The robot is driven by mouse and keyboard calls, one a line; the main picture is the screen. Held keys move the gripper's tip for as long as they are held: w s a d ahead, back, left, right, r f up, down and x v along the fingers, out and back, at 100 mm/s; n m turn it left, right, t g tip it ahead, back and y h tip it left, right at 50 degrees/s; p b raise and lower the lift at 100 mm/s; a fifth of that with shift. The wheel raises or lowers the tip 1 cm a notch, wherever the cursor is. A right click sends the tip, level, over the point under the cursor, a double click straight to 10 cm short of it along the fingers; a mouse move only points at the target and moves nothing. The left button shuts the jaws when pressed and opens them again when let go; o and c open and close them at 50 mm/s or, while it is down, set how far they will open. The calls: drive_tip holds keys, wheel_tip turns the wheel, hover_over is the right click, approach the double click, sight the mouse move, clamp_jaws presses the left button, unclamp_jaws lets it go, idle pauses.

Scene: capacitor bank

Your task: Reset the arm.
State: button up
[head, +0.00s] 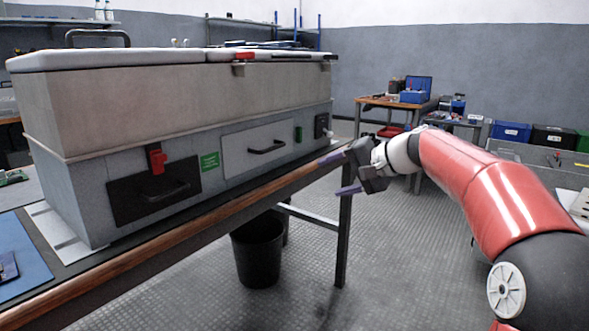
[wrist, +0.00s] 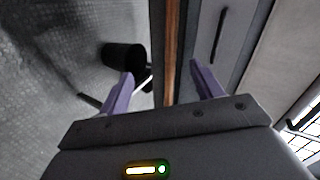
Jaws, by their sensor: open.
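My gripper (head: 341,174) is at the end of my red arm, right of the workbench's far end in the head view. Its two purple fingers are spread apart with nothing between them. They also show apart in the wrist view (wrist: 160,85), pointing toward the bench edge and the cabinet front. The large grey cabinet (head: 80,198) stands on the bench with its lid down. Its black drawer (head: 130,203) and pale drawer (head: 240,155) look closed. My gripper is apart from the cabinet.
The workbench (head: 160,248) has a wooden front edge along the cabinet. A black bin (head: 257,255) stands on the floor beneath it. A back table (head: 385,102) holds a blue case (head: 415,92). Open floor lies below my arm.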

drive_tip(key=s+a+f+n+g+h+p, duration=0.1)
drive_tip(key=s+h+p, duration=0.15)
drive_tip(key=s, duration=0.65)
drive_tip(key=s+a+f+n+h+p, duration=0.1)
drive_tip(key=s+f+h, duration=0.15)
drive_tip(key=s, duration=0.55)
drive_tip(key=s+d+f+n+h+p, duration=0.1)
drive_tip(key=s+d+f+h+p, duration=0.1)
drive_tip(key=s, duration=0.7)
drive_tip(key=s+d+f+n+h+p, duration=0.1)
drive_tip(key=s+d+f+h+p, duration=0.1)
drive_tip(key=s, duration=0.8)
drive_tip(key=d+f+h, duration=0.1)
drive_tip(key=d+f, duration=0.1)
drive_tip(key=d, duration=0.1)
drive_tip(key=shift+d+n, duration=0.3)
drive_tip(key=shift+d, duration=0.1)
drive_tip(key=shift+c, duration=0.4)
